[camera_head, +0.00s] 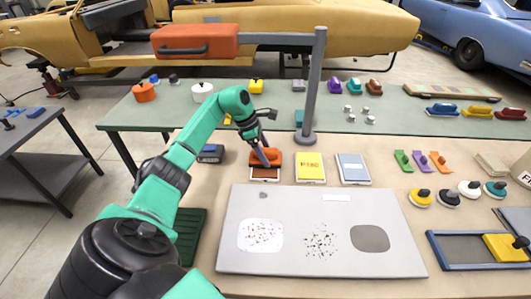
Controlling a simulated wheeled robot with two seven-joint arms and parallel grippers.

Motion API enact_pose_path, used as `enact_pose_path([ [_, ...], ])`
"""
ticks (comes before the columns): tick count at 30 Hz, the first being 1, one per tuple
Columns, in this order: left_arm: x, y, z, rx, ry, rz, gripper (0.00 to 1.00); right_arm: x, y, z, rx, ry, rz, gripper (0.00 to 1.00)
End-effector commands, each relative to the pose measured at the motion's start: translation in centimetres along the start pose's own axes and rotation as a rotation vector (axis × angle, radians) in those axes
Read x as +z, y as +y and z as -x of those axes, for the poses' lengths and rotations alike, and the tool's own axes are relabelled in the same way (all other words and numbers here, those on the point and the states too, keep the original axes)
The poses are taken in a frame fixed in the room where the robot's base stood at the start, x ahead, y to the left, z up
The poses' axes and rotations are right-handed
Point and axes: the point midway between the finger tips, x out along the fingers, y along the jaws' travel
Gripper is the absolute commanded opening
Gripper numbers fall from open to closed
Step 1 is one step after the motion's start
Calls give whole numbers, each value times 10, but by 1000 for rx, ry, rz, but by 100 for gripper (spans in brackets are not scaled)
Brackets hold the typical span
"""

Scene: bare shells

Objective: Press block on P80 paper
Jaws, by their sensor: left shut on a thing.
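My left gripper (264,146) reaches in from the left and points down, shut on an orange block (273,157). The block is over a brown sheet (264,174) on the bench and seems to sit on it; I cannot tell for sure whether they touch. The gripper fingers hide part of the block. To the right lie a yellow sheet (310,167) and a blue-grey sheet (352,168). The labels are too small to read surely, so I cannot confirm which is P80. My right gripper is not in view.
A grey panel (300,262) with speckled and dark patches lies in front of the sheets. A grey post (313,90) with an overhead arm and orange head (195,40) rises behind. Coloured scrapers (421,161), round knobbed pads (449,198) and a blue tray (460,266) are at the right.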

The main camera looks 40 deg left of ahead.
Motion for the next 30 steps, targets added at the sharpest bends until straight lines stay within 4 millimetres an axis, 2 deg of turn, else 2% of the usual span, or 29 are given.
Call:
enact_pose_path([
  [30,-4,0,-9,0,0,0,35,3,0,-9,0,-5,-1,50],
])
